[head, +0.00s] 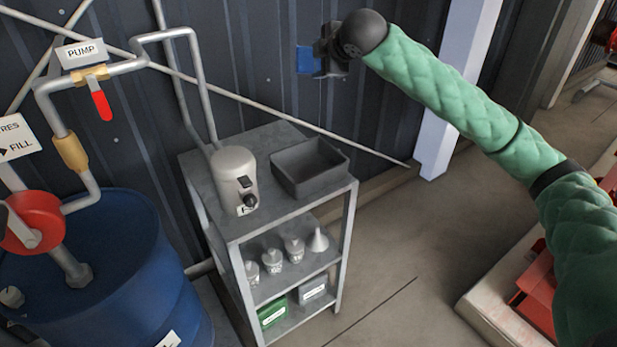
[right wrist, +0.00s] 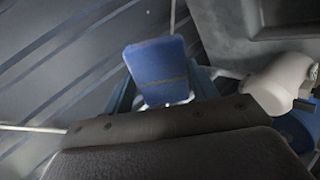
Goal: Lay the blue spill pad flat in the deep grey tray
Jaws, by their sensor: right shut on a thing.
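The blue spill pad (head: 306,60) is held up in the air in front of the dark corrugated wall. It also shows in the right wrist view (right wrist: 158,72), between the fingers. My right gripper (head: 322,60) is shut on the pad, above the shelf unit and apart from it. The deep grey tray (head: 308,184) sits on the top of the shelf unit at its right side, below my right gripper. In the head view its inside looks empty. My left gripper is not in view.
A grey canister (head: 234,178) stands on the shelf top (head: 262,146), left of the tray. A pale pipe runs diagonally across the wall (head: 285,116) behind the unit. A blue drum (head: 130,270) with pump pipes stands at left. Several small items sit on lower shelves.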

